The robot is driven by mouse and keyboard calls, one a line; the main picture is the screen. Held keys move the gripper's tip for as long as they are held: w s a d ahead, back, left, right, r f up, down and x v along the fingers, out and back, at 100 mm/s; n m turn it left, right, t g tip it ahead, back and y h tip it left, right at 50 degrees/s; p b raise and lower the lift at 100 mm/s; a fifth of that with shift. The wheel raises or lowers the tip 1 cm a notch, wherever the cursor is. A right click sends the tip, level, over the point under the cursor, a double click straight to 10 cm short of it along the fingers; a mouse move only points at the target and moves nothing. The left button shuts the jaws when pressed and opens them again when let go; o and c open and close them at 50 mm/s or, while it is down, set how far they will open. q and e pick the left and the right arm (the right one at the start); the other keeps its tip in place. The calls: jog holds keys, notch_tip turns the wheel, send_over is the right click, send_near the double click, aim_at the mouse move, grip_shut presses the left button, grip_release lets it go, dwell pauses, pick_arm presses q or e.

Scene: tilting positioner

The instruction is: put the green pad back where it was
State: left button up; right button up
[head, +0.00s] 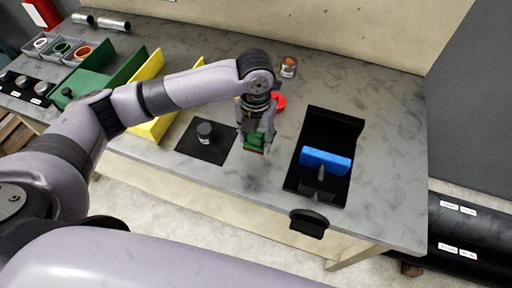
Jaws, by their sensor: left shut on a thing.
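The green pad (253,142) is between the fingers of my left gripper (257,143), over the grey table between a black mat and a black fixture. My left gripper is shut on the pad and partly hides it. A small red edge shows at its lower side. I cannot tell whether the pad touches the table. The black tilting fixture (335,125) stands at the right of the table with a blue block (326,161) in its lower part. My right gripper is not in view.
A black square mat (190,150) with a dark knob (205,130) lies left of the gripper. A red round thing (279,101) and a small can (288,67) stand behind it. Yellow (147,72) and green (92,81) bins stand at left.

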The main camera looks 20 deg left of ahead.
aim_at(256, 158)
pick_arm(q)
jog(key=shift+f, duration=0.85)
notch_tip(256, 158, down, 4)
jog(key=shift+f+p, duration=0.2)
jog(key=shift+p, duration=0.2)
jog(key=o, duration=1)
jog(key=shift+f, duration=0.1)
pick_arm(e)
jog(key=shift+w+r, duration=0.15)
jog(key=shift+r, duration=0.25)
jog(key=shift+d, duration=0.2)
